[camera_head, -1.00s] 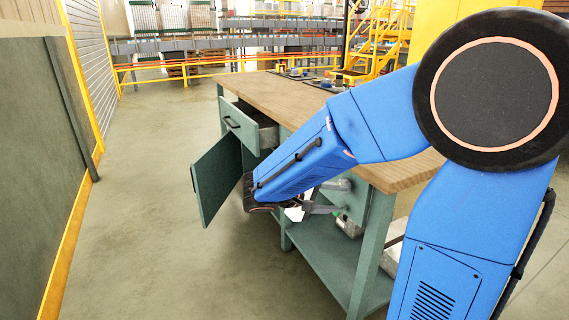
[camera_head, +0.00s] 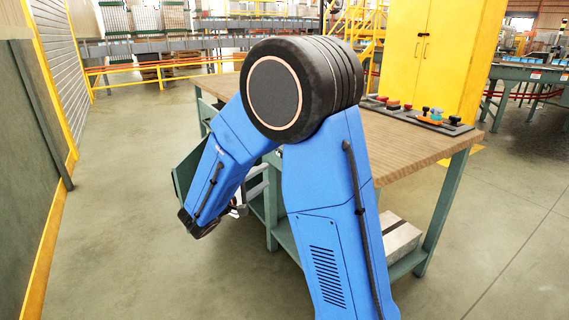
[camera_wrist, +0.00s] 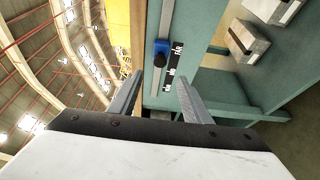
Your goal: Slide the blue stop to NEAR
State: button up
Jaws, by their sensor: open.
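In the wrist view, the blue stop (camera_wrist: 161,48) sits on a narrow pale rail (camera_wrist: 165,20) on the green bench side, with a dark knob on its lower part. A black label strip (camera_wrist: 172,66) with white lettering lies beside it, too small to read surely. The stop is beside the strip's upper part. My gripper (camera_wrist: 159,78) is open, its two grey fingers apart with nothing between them, and the stop lies beyond the fingertips. In the head view, my gripper (camera_head: 239,209) is low at the bench side, partly hidden by my arm, and the stop is hidden.
The wooden-topped bench (camera_head: 415,135) stands behind my arm. Its open green door (camera_head: 186,172) is partly covered by my arm. Grey blocks (camera_head: 398,238) lie on the lower shelf. Knobbed fixtures (camera_head: 432,116) stand on the top. A yellow cabinet (camera_head: 425,50) is behind. The left floor is clear.

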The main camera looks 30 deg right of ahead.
jog(key=x, duration=1.4)
jog(key=shift+s, duration=0.15)
